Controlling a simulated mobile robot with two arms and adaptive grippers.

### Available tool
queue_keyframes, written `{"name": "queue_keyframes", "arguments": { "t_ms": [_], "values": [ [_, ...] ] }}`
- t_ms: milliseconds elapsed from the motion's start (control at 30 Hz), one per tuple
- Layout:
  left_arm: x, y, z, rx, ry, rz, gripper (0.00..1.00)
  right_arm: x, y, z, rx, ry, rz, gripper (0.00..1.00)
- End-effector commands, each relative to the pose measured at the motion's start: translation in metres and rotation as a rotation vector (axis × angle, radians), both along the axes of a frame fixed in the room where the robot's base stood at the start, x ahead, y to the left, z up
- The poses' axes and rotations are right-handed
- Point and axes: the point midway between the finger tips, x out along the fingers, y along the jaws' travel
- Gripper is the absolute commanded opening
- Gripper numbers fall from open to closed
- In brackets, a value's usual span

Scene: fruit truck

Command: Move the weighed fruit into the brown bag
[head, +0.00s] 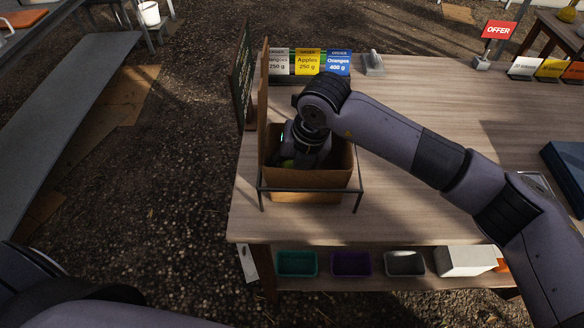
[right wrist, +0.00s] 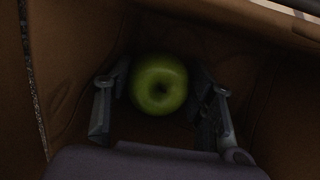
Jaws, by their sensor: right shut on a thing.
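The brown bag (head: 312,180) stands open in a dark wire frame at the table's left front corner. My right arm reaches down into it, and the right gripper (head: 296,160) is inside, mostly hidden by the bag's front wall. In the right wrist view, my right gripper (right wrist: 160,100) is shut on a green apple (right wrist: 160,84), with one finger on each side of it. Brown bag walls (right wrist: 65,75) surround them. The bag's bottom is too dark to tell how far the apple is above it. My left gripper is not in view; only part of the left arm shows at lower left.
The wooden table (head: 420,90) has much free room behind and right of the bag. A dark board (head: 243,75) stands left of the bag. Price cards (head: 307,62) stand behind it. Small coloured trays (head: 351,263) sit on the lower shelf. A dark blue box (head: 566,170) is at right.

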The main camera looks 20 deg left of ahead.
Motion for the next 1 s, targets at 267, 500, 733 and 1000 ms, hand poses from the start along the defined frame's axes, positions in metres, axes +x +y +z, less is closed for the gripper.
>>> {"name": "queue_keyframes", "arguments": {
  "t_ms": [267,500,733,1000],
  "values": [
    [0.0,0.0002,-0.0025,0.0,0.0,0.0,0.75,0.0002,0.0001,-0.0021,0.0,-0.001,0.0,0.12],
    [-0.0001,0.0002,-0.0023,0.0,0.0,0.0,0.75,0.0001,0.0001,-0.0019,0.0,0.0,0.0,0.12],
    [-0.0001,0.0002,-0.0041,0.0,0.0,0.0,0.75,0.0001,0.0001,-0.0038,0.0,0.0,0.0,0.12],
    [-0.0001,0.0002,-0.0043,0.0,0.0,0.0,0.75,-0.0001,0.0,-0.0043,0.0,0.0,0.0,0.53]
  ]
}}
